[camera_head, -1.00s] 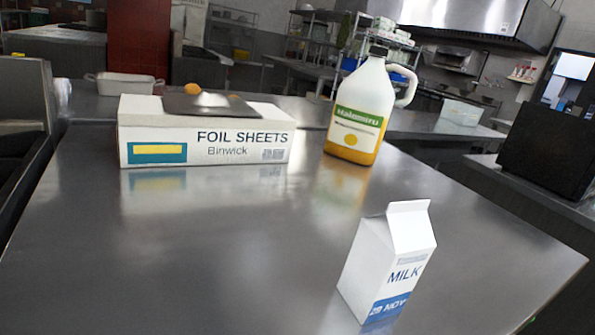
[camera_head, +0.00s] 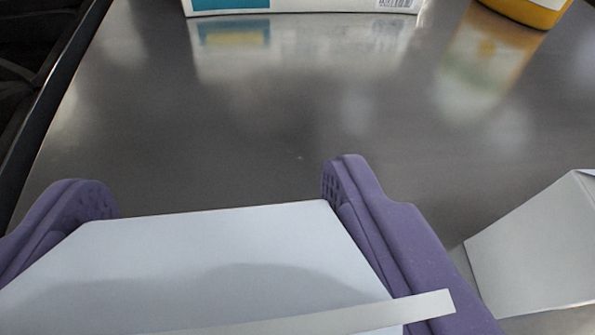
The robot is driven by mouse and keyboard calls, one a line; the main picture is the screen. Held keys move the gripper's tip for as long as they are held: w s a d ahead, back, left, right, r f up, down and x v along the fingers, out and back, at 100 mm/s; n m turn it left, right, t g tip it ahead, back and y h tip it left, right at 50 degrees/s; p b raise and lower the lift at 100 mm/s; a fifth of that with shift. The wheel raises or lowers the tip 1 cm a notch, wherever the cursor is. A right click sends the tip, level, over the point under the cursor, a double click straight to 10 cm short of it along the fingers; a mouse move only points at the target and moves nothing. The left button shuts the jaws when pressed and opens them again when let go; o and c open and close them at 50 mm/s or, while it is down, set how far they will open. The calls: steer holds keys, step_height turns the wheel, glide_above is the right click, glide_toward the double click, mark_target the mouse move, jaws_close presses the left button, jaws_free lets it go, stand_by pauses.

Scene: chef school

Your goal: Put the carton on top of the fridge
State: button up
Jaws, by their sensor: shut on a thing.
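My gripper (camera_head: 218,195), with two purple fingers, is shut on a white carton (camera_head: 215,250) at the bottom of the view. I look down on the carton's slanted top and a narrow pale ridge across it. Its lower part is hidden, so I cannot tell whether it touches the counter. A second white carton (camera_head: 535,245) stands at the right edge, partly cut off, just beside the right finger. I cannot tell whether they touch. No fridge shows in view.
The grey metal counter (camera_head: 270,130) is clear ahead of the gripper. A white foil sheets box (camera_head: 330,5) stands at the far side. The yellow base of a jug (camera_head: 525,10) is at the top right. The counter's left edge drops to a dark area.

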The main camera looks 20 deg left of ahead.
steer(key=f+b, duration=0.2)
steer(key=f, duration=0.1)
steer(key=shift+w+f, duration=0.2)
steer(key=shift+f, duration=0.1)
steer(key=shift+r, duration=0.1)
steer(key=o, duration=1.4)
